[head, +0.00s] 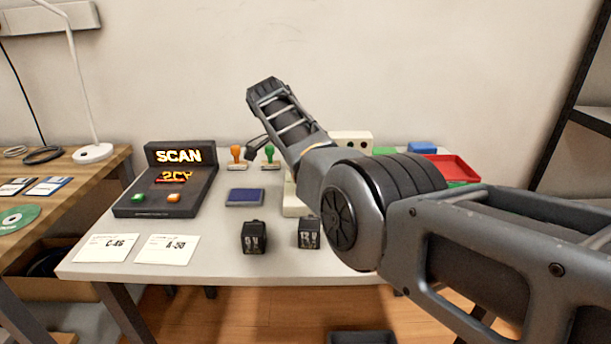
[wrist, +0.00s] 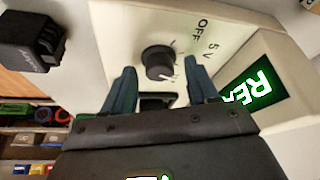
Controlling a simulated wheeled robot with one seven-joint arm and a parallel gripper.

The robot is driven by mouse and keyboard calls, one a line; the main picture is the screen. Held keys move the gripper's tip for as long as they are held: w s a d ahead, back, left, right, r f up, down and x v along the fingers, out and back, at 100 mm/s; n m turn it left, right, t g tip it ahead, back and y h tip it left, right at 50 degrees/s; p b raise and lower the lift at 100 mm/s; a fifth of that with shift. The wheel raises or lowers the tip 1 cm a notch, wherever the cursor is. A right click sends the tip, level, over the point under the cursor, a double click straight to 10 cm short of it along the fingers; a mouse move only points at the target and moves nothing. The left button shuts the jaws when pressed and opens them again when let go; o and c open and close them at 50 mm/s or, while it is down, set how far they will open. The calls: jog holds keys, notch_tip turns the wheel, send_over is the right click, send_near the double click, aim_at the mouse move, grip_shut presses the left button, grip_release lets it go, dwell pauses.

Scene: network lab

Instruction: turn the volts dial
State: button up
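The volts dial (wrist: 158,62) is a round black knob on a cream panel (wrist: 105,20), seen in the wrist view with the printed labels OFF and 5 V beside it. My gripper (wrist: 159,69) is open, with one blue-grey finger to each side of the dial in that picture. I see no finger clearly touching the knob. In the head view my arm hides most of the cream device (head: 294,205) and the dial; my gripper's fingers are not clear there.
A lit green display (wrist: 255,92) sits beside the dial panel. Two black power blocks, one (head: 254,238) and another (head: 309,233), stand at the table front. A SCAN unit (head: 180,155), a blue pad (head: 245,197), stamps (head: 270,155) and a red tray (head: 455,170) share the table.

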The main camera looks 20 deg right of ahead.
aim_at(294, 192)
jog(key=v, duration=0.7)
jog(key=shift+r+p, duration=0.3)
jog(key=shift+r, duration=0.05)
jog(key=shift+a, duration=0.15)
